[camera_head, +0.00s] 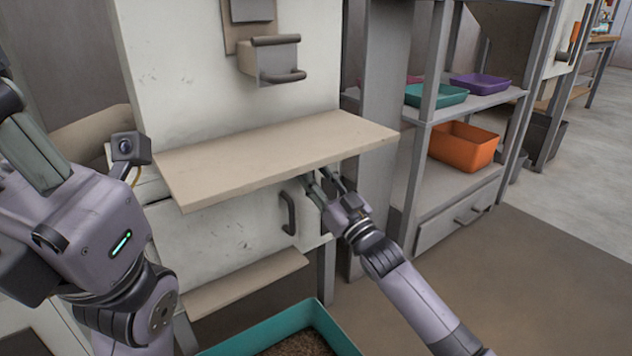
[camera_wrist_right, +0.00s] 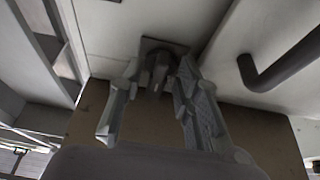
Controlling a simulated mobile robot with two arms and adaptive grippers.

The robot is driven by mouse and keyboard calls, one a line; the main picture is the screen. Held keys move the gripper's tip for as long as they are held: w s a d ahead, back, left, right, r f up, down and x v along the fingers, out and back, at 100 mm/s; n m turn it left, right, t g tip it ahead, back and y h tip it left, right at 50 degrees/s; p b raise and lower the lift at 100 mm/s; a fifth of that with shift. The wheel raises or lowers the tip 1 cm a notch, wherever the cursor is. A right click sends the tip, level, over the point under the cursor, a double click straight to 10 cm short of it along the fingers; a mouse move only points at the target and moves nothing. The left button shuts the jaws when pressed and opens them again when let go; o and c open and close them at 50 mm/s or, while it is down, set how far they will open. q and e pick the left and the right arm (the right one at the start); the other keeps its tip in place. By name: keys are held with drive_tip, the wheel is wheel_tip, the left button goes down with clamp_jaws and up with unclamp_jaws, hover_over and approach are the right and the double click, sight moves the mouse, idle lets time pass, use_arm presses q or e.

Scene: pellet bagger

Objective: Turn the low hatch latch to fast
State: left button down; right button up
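The low hatch (camera_head: 235,235) is a pale panel with a dark bar handle (camera_head: 288,213), under the beige shelf. In the right wrist view the latch (camera_wrist_right: 159,64) is a dark lever on a small square plate, with the handle (camera_wrist_right: 285,68) to its right. My right gripper (camera_head: 322,178) reaches in under the shelf's right end. Its fingers (camera_wrist_right: 158,72) are apart, one on each side of the latch; I cannot tell whether they touch it. In the head view the shelf hides the latch. My left gripper (camera_head: 42,150) is partly in view at the far left, away from the hatch.
The beige shelf (camera_head: 280,150) juts out just above my right gripper. A teal bin (camera_head: 270,328) with brown pellets stands below the hatch. A grey rack (camera_head: 425,175) with teal, purple and orange trays stands to the right. Floor is open at the lower right.

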drive_tip(key=shift+w+a+r, duration=0.1)
drive_tip(key=c, duration=0.7)
clamp_jaws()
drive_tip(key=shift+r, duration=0.1)
